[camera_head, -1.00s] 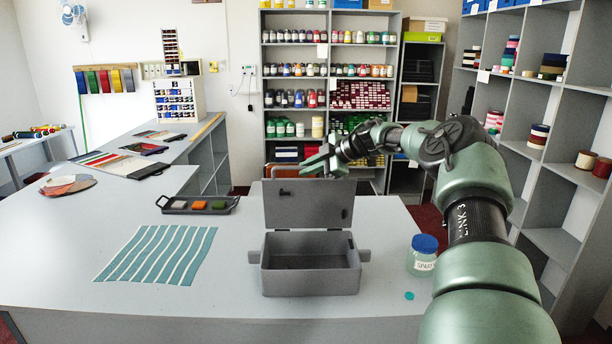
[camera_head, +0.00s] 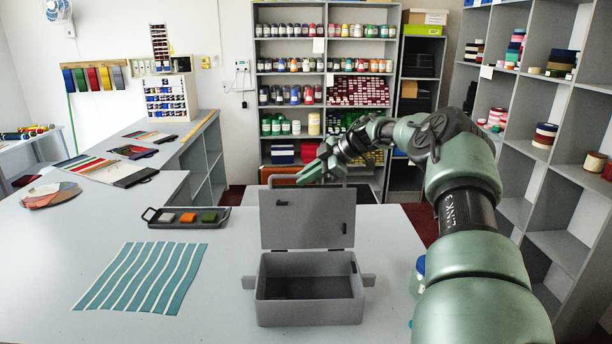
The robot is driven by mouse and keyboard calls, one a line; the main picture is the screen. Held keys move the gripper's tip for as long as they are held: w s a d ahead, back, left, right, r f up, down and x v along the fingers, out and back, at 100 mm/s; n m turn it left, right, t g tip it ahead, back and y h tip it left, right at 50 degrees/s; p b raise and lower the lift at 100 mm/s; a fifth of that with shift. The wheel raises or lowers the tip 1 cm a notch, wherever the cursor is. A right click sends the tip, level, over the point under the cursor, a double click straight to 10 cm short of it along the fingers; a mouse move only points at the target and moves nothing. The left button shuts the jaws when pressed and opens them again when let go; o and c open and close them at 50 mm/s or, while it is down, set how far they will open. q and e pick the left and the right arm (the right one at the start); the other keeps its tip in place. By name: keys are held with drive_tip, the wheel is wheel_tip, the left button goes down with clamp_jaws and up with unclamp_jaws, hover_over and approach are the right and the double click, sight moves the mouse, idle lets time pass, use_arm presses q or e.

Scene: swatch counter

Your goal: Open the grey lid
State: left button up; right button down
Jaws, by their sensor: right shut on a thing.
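The grey lid (camera_head: 306,219) stands upright at the back edge of the grey box (camera_head: 310,312), which is open on the counter with a dark, empty-looking inside. My right gripper (camera_head: 310,174) is at the top edge of the lid, partly behind it, and is shut on the lid. The exact contact of the fingers is small and partly hidden. My left gripper is not in view.
A striped teal swatch (camera_head: 145,277) lies left of the box, with a dark tray (camera_head: 160,222) of coloured blocks behind it. A blue-capped jar (camera_head: 420,266) at the right is mostly hidden by my right arm. Shelves stand behind and to the right.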

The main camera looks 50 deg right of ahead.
drive_tip(key=shift+s+a+f, duration=0.1)
drive_tip(key=shift+s+f, duration=0.05)
drive_tip(key=shift+f, duration=0.2)
drive_tip(key=c, duration=1.5)
unclamp_jaws()
drive_tip(key=shift+c, duration=0.2)
drive_tip(key=shift+o, duration=0.2)
drive_tip(key=shift+s, duration=0.1)
drive_tip(key=shift+r, duration=0.15)
drive_tip(key=shift+s+r, duration=0.15)
drive_tip(key=shift+r, duration=0.05)
drive_tip(key=b+v, duration=0.2)
drive_tip(key=v, duration=0.5)
drive_tip(key=shift+r, duration=0.25)
